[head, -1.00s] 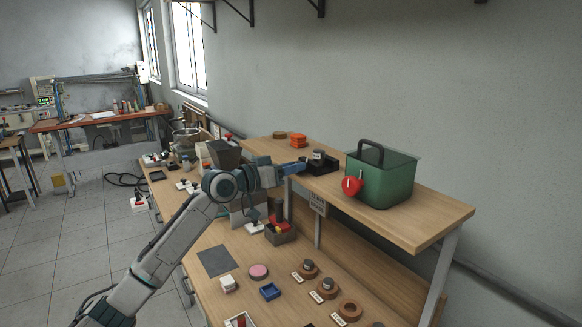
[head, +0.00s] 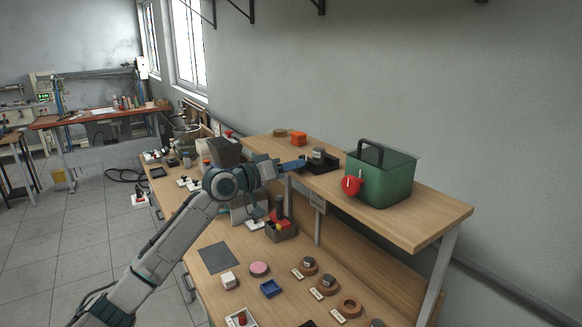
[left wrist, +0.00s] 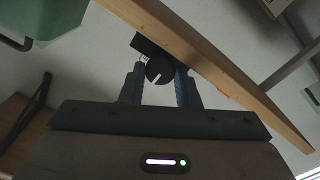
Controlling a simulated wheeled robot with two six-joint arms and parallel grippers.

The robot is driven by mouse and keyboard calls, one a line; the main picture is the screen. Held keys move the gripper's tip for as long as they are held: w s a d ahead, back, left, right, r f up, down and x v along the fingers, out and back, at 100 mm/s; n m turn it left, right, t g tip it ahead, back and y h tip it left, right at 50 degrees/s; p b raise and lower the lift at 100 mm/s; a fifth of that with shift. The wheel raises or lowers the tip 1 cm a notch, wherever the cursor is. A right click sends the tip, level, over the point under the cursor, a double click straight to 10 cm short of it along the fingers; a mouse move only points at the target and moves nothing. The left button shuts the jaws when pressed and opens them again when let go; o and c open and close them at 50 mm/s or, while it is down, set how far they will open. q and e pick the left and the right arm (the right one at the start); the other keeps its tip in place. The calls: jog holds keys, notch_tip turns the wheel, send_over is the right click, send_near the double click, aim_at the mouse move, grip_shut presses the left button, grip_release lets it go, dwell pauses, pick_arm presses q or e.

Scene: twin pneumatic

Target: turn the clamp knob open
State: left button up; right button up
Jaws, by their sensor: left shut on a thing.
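The clamp (head: 322,168) is a dark block on the raised shelf, with a grey-topped cylinder (head: 319,153) in it. Its knob (left wrist: 158,72) shows in the left wrist view as a dark round piece with a slanted white line on its face. My left gripper (head: 294,165) reaches the clamp from the left, at the shelf's front edge. In the left wrist view, its two blue fingers (left wrist: 160,80) are shut on the knob, one on each side. In the head view the fingers hide the knob. My right gripper is not in view.
A green bin (head: 385,182) with a black handle and a red piece stands right of the clamp. The shelf edge (head: 400,232) runs close by.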

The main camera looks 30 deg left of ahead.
pick_arm(q)
jog(key=o, duration=1)
jog(key=shift+c, duration=0.2)
